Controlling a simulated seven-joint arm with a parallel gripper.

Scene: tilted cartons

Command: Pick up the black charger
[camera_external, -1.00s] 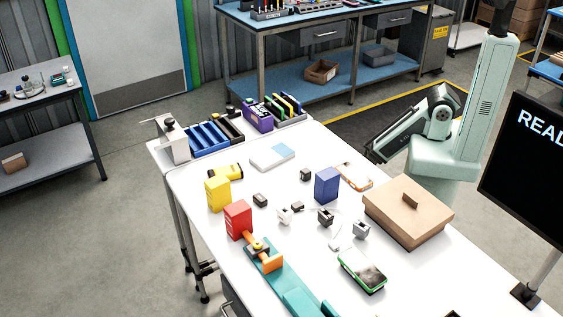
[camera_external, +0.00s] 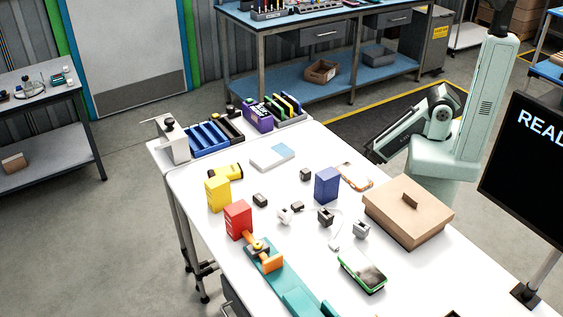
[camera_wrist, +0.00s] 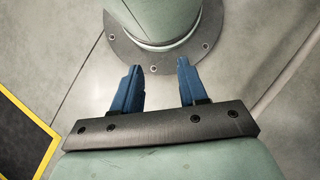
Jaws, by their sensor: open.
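Several small dark blocks lie on the white table in the external view. One black block with pale parts (camera_external: 325,217) stands near the middle, beside a thin pale cable. Other dark blocks lie at the left (camera_external: 260,199), at the back (camera_external: 305,174) and in the centre (camera_external: 297,207). They are too small for me to tell which is the black charger. My gripper (camera_wrist: 160,82) is open and empty in the wrist view, with its two blue fingers apart, above the floor near my own base. No table object shows in the wrist view.
A blue box (camera_external: 327,185) stands close behind the blocks, and a large cardboard box (camera_external: 408,210) is at the right. Yellow (camera_external: 218,194) and red (camera_external: 238,219) boxes stand left. A green-edged device (camera_external: 362,271) lies in front. A monitor (camera_external: 530,180) stands far right.

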